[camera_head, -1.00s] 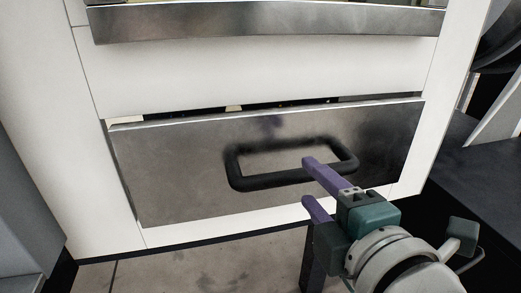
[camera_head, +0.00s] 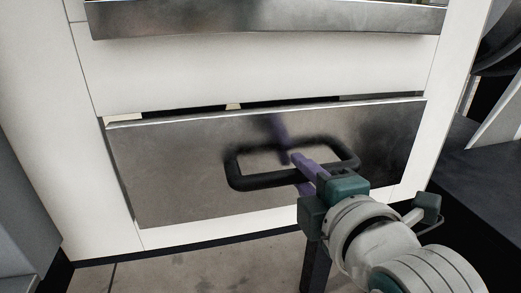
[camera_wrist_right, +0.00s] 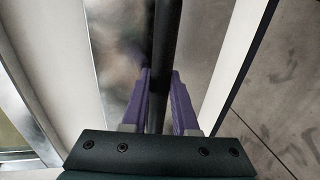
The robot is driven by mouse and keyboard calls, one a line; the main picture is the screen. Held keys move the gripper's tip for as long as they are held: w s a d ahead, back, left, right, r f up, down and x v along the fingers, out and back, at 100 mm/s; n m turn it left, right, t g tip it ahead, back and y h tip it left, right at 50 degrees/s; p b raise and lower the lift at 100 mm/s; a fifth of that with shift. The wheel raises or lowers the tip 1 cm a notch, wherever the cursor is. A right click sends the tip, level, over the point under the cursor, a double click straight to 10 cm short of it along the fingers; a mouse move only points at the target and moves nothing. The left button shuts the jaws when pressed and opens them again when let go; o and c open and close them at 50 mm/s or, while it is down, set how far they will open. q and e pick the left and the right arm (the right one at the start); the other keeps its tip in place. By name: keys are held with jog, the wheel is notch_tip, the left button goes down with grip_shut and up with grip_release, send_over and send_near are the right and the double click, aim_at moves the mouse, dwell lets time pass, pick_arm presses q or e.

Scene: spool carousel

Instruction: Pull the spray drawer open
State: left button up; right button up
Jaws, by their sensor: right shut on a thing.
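The spray drawer (camera_head: 170,172) is a low, brushed metal front in a white cabinet. A dark gap shows along its top edge, so it stands slightly ajar. Its black loop handle (camera_head: 238,170) sticks out from the front. My right gripper (camera_head: 298,162) is at the handle's front bar, with its purple fingers reaching through the loop. In the right wrist view, the purple fingers (camera_wrist_right: 160,95) lie on either side of the black bar (camera_wrist_right: 167,35), shut on it. My left gripper is not in view.
Above is a white panel (camera_head: 260,65) under another metal front (camera_head: 270,20). Bare floor (camera_head: 205,262) lies below and in front of the drawer. A grey block (camera_head: 25,200) stands at the left, and a dark surface (camera_head: 480,170) at the right.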

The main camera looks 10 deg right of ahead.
grip_shut()
dwell(0.9)
